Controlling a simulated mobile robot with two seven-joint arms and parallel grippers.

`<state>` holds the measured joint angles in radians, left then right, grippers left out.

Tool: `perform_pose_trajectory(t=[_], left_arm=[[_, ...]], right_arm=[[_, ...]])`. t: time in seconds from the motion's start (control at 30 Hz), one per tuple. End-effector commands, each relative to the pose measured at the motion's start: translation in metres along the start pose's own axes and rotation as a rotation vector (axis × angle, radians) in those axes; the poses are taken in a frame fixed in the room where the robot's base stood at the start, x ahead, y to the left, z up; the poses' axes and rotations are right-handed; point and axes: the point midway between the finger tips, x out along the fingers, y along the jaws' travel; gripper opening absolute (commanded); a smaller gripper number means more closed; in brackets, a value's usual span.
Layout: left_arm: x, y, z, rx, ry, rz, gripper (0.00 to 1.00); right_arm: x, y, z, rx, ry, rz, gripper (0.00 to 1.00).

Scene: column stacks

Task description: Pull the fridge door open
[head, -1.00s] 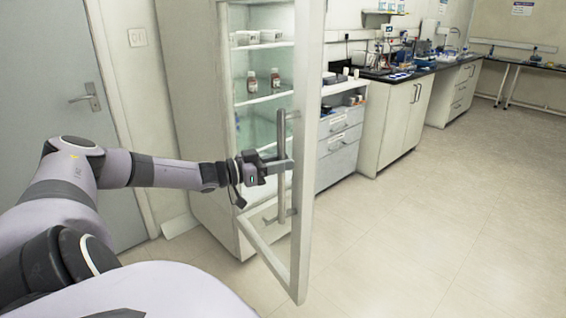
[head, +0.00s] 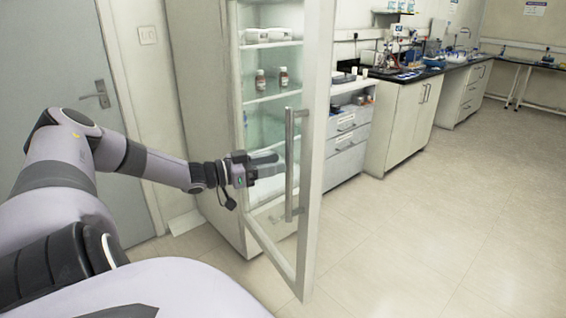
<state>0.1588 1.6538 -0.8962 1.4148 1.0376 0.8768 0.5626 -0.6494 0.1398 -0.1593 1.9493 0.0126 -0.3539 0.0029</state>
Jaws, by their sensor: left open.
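The fridge (head: 202,120) stands ahead, left of centre. Its glass door has a pale frame (head: 314,150) and stands swung out from the body, with its lower corner out over the floor. A long vertical metal handle (head: 290,165) is mounted near the door's free edge. My right gripper is not in view.
Bottles (head: 283,77) and white boxes stand on the fridge shelves. Grey drawers (head: 347,140) and lab benches (head: 398,110) line the wall to the right. A grey room door (head: 60,110) is at left. The floor (head: 430,220) on the right is clear.

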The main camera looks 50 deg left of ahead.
Motion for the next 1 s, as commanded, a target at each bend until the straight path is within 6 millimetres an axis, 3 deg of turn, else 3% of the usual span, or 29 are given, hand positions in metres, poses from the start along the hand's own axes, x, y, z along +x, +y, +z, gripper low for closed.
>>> perform_pose_trajectory(t=[0.1,0.3,0.87,1.0], left_arm=[[-0.015,0.000,0.001,0.001,-0.003,0.002,0.46],[-0.025,0.000,0.000,0.001,0.000,0.000,0.46],[-0.025,0.000,0.000,0.000,0.001,0.000,0.46],[-0.019,0.014,0.021,-0.021,-0.023,0.019,0.46]], right_arm=[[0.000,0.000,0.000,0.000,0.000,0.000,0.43],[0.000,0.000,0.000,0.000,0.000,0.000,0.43],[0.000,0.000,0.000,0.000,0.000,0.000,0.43],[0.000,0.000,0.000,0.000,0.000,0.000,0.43]])
